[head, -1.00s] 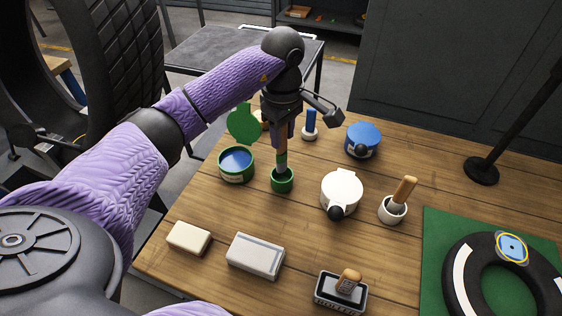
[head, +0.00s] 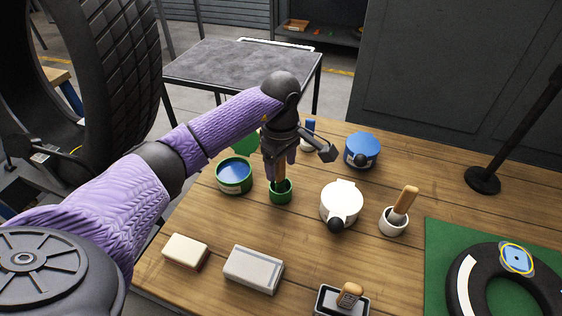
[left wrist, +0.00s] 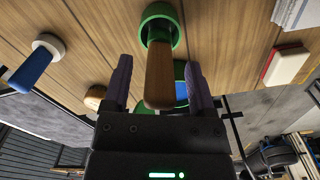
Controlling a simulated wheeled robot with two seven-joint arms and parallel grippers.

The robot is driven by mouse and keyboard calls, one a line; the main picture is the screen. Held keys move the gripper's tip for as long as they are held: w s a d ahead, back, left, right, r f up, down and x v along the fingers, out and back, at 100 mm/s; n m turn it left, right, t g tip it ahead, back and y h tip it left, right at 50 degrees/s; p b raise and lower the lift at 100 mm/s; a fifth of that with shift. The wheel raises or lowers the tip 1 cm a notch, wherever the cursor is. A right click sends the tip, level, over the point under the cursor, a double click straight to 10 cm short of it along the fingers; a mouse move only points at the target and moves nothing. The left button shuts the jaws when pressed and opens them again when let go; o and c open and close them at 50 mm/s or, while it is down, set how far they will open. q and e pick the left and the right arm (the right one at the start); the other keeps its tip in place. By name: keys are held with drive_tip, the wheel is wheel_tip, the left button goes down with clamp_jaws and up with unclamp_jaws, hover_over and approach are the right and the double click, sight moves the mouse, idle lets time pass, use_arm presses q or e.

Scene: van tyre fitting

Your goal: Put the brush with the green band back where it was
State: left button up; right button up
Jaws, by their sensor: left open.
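The brush with the green band (left wrist: 159,78) stands in the green cup (head: 281,194) on the wooden table, its wooden handle pointing up. In the left wrist view, the green band shows at the cup's mouth (left wrist: 172,14); the bristles are hidden inside. My left gripper (head: 280,163) is directly above the cup. It is open, with one finger on each side of the handle, and gaps show beside the handle in the left wrist view. My right gripper is not in view.
An open green tin with blue contents (head: 234,174) stands left of the cup, a white lidded pot (head: 341,203) to the right. A white cup with another brush (head: 393,222), a blue-lidded tin (head: 362,149) and a blue-handled brush (head: 309,130) are nearby.

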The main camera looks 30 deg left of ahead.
use_arm(q)
drive_tip(key=shift+r, duration=0.15)
wheel_tip(320, 180, up, 11)
drive_tip(key=shift+r+p, duration=0.15)
drive_tip(key=shift+p, duration=0.95)
drive_tip(key=shift+r, duration=0.35)
